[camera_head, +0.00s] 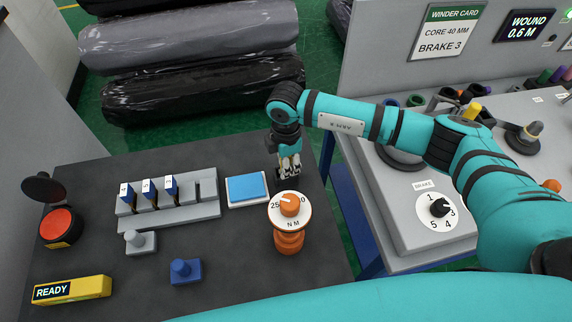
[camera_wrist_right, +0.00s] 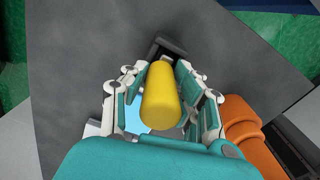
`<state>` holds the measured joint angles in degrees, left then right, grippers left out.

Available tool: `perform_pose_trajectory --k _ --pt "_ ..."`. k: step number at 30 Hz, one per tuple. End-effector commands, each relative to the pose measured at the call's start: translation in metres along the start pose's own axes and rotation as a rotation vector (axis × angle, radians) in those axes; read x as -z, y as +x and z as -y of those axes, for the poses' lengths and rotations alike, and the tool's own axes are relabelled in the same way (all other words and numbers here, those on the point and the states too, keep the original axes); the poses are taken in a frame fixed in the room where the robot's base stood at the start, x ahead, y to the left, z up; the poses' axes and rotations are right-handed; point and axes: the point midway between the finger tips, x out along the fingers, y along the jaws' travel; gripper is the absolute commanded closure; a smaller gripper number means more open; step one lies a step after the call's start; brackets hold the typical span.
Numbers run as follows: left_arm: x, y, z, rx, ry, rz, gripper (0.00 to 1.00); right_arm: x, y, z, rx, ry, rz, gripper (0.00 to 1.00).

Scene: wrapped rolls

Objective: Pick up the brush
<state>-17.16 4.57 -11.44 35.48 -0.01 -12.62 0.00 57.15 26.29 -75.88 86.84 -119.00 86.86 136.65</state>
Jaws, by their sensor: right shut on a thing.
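The brush shows in the right wrist view as a thick yellow handle (camera_wrist_right: 161,96) with a dark base or holder (camera_wrist_right: 166,48) beyond it. My right gripper (camera_wrist_right: 160,100) has its fingers closed around the handle from both sides. In the head view my right gripper (camera_head: 289,172) points down at the right side of the dark table, just right of the blue pad. The brush is mostly hidden there by the fingers, and I cannot tell whether it is clear of the table. My left gripper is not in view.
An orange torque dial (camera_head: 289,233) stands close in front of the gripper. A white-framed blue pad (camera_head: 247,189) and a grey rack with blue tags (camera_head: 170,205) lie left. A grey bench with a brake knob (camera_head: 439,208) is right. Wrapped rolls (camera_head: 200,55) lie behind.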

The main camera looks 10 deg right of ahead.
Motion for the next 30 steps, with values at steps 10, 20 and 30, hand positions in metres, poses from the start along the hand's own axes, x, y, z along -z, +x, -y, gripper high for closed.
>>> perform_pose_trajectory --k 10,20,30 --pt "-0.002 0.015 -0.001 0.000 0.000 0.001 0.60 0.000 -0.037 -0.002 -0.006 -0.002 -0.001 1.00" --pt "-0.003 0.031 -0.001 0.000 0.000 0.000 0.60 0.000 -0.092 -0.001 -0.003 0.000 -0.001 1.00" --pt "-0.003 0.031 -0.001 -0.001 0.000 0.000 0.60 0.000 -0.101 0.000 0.000 0.000 0.000 1.00"
